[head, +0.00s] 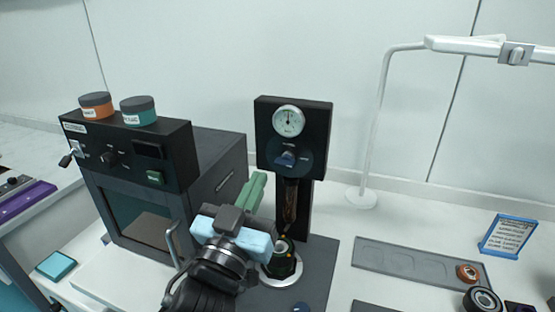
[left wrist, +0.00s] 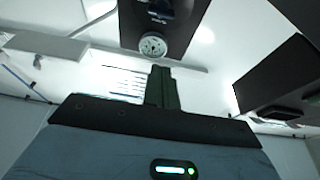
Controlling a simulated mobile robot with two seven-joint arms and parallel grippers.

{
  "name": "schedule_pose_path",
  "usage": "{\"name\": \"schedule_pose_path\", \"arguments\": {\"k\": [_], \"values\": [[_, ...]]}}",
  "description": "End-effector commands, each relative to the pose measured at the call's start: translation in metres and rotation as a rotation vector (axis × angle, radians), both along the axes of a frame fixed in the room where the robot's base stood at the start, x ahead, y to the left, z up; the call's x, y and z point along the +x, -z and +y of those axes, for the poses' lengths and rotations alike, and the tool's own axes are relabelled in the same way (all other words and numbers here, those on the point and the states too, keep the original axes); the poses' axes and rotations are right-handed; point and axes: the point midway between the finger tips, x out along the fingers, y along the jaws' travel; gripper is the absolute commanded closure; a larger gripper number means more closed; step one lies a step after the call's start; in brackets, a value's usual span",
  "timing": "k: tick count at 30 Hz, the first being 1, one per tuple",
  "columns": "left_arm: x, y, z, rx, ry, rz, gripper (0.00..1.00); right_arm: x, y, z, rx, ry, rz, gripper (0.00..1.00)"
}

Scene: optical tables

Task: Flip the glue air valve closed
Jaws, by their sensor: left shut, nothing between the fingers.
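The black glue dispenser (head: 318,112) stands upright on a dark base, with a round white gauge (head: 288,121) near its top. Below the gauge is the air valve (head: 288,158), a small blue-grey lever on a round dark dial. Its exact angle is hard to read. My left gripper (head: 260,182), with green fingers, is shut and empty. It is in front of the dispenser, below and left of the valve, apparently apart from it. In the left wrist view the shut fingers (left wrist: 161,72) point toward the gauge (left wrist: 152,45). The right gripper is not in view.
A dark curing box (head: 155,155) with an orange jar (head: 96,105) and a teal jar (head: 138,111) on top stands left. A round holder (head: 284,266) sits below the dispenser nozzle. Right are a grey tray (head: 405,266), a blue-framed sign (head: 508,235) and a lamp post (head: 376,120).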

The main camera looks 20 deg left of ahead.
Motion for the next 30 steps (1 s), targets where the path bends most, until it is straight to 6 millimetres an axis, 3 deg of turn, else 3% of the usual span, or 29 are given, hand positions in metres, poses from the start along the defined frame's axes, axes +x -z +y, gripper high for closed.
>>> {"name": "schedule_pose_path", "arguments": {"k": [11, 28, 30], "values": [[0.008, -0.004, 0.000, 0.004, 0.000, -0.001, 1.00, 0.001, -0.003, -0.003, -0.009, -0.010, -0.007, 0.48], [0.096, -0.037, -0.003, 0.005, -0.002, -0.004, 1.00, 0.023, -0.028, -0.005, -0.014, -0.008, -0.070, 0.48], [0.096, -0.018, -0.003, 0.004, -0.001, 0.008, 1.00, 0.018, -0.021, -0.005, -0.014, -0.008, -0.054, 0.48]]}}
